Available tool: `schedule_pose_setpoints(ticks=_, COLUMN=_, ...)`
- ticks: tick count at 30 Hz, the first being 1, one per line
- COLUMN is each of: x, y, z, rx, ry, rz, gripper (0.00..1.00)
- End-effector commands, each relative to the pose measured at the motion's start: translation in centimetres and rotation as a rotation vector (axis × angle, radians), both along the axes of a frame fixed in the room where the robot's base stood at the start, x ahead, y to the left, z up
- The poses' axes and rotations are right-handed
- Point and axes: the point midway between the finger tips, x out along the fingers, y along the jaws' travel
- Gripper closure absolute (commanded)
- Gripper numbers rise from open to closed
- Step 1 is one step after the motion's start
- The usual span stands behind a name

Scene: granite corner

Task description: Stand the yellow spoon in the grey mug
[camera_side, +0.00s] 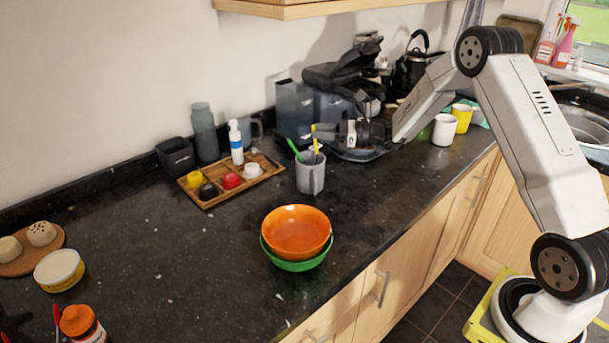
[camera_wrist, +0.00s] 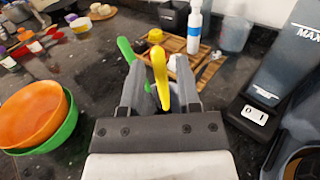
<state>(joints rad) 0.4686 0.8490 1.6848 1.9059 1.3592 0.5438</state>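The grey mug (camera_side: 311,177) stands upright on the dark counter. The yellow spoon (camera_side: 315,140) stands in it with its handle rising above the rim. A green spoon (camera_side: 294,149) leans out of the mug's left side. My gripper (camera_side: 322,133) is just above and to the right of the mug. In the wrist view, its two fingers (camera_wrist: 160,82) are apart, with the yellow spoon (camera_wrist: 160,72) between them and a gap on each side. The mug is mostly hidden there behind the fingers; the green spoon (camera_wrist: 126,50) shows beside the left finger.
A wooden tray (camera_side: 214,199) with small coloured pots and a white bottle (camera_side: 235,143) is left of the mug. An orange bowl (camera_side: 297,232) sits in a green bowl (camera_side: 294,266) in front. Grey containers (camera_side: 293,110) stand behind. The counter's left middle is clear.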

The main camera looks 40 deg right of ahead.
Motion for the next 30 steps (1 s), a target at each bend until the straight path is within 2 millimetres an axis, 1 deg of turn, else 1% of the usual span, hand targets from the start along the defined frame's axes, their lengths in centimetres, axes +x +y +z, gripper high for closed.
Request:
schedule_pose_setpoints(ticks=11, x=-0.1, y=-0.1, z=0.0, rx=0.000, ry=0.000, rz=0.000, gripper=0.46)
schedule_pose_setpoints(ticks=16, x=-0.6, y=-0.6, z=0.0, rx=-0.001, ry=0.001, rz=-0.002, gripper=0.46)
schedule_pose_setpoints(ticks=20, x=-1.6, y=-1.5, z=0.0, rx=-0.001, ry=0.001, rz=-0.003, gripper=0.46)
schedule_pose_setpoints(ticks=30, x=-4.8, y=-4.3, z=0.0, rx=-0.001, ry=0.001, rz=-0.003, gripper=0.46)
